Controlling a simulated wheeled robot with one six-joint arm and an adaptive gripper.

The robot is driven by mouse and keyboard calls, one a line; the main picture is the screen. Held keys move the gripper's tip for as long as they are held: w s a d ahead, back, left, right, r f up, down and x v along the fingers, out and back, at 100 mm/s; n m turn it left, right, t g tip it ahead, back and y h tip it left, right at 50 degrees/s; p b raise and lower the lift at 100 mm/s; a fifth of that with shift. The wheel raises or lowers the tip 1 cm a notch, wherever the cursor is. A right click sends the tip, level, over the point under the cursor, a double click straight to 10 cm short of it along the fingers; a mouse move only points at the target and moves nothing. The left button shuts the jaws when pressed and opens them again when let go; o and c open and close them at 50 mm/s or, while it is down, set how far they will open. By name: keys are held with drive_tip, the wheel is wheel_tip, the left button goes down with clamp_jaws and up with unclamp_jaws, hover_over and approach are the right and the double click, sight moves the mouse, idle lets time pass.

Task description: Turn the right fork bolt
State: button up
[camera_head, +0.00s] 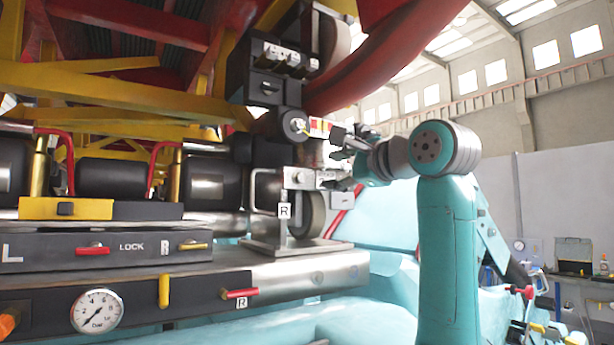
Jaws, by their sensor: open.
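My gripper (344,144) is open at the end of my teal arm, right of the middle of the view. Its fingers point left toward a dark round fitting (293,125) with a pale tip facing the gripper. A small red and yellow marking (320,127) lies between them. Below stands a grey metal bracket (257,195) with an R plate (284,211) and a bolt-like round detail (301,177). I cannot tell for certain which part is the right fork bolt. No contact between the fingers and the fitting can be made out.
A wheel (312,215) sits behind the bracket, under a red track tube (395,50). A panel marked L, LOCK and R (130,262) and a pressure gauge (97,311) are at lower left. A cluttered workbench (575,285) stands far right.

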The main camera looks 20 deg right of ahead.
sight(301, 176)
drive_tip(key=w+a+n, duration=0.1)
drive_tip(key=w+n, duration=0.2)
drive_tip(key=n, duration=0.6)
drive_tip(key=w+a+n, duration=0.1)
drive_tip(key=w+n, duration=0.3)
drive_tip(key=n, duration=0.5)
drive_tip(key=w+a+n, duration=0.1)
drive_tip(key=w+n, duration=0.3)
drive_tip(key=n, duration=0.5)
drive_tip(key=shift+a, duration=0.35)
clamp_jaws()
